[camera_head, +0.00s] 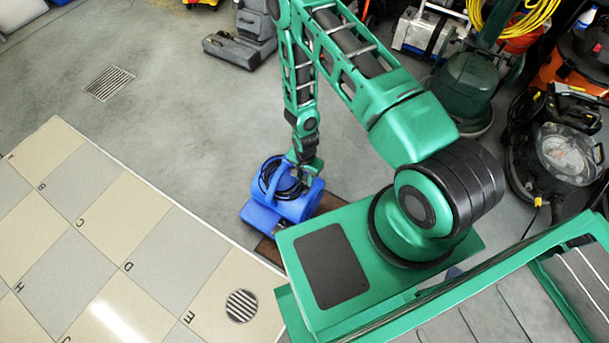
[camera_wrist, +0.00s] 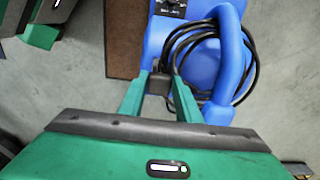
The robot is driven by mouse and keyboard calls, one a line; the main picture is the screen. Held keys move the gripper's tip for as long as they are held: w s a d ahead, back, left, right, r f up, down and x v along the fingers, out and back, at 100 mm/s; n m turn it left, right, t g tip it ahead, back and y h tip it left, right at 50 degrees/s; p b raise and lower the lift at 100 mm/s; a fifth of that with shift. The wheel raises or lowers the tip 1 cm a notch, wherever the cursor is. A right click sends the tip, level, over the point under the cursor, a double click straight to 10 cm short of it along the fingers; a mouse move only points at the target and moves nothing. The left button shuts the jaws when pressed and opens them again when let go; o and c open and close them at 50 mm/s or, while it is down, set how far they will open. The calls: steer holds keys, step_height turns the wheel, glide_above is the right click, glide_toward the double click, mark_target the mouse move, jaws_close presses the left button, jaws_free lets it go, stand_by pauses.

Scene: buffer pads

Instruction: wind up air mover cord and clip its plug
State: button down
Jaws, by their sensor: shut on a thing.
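The blue air mover (camera_head: 295,205) stands on the floor at the edge of a brown mat, below my arm in the head view. In the wrist view the air mover (camera_wrist: 207,62) fills the upper middle, with a dark control panel at its top. Its black cord (camera_wrist: 251,60) lies in loops around the blue handle; the loops also show in the head view (camera_head: 266,180). My gripper (camera_wrist: 162,85) is shut on a small dark block, which looks like the plug (camera_wrist: 159,84), close beside the cord loops. I cannot see a clip clearly.
The brown mat (camera_wrist: 124,40) lies beside the air mover. Grey cases (camera_head: 243,40) stand behind; cleaning machines (camera_head: 465,90) crowd the right.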

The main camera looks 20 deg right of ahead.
steer(key=shift+f, duration=2.25)
steer(key=shift+s+f, duration=0.1)
steer(key=shift+f, duration=0.5)
stand_by(0.4)
steer(key=c, duration=1.2)
jaws_free()
steer(key=shift+r, duration=0.1)
step_height(320, 180, up, 10)
steer(key=shift+r, duration=0.25)
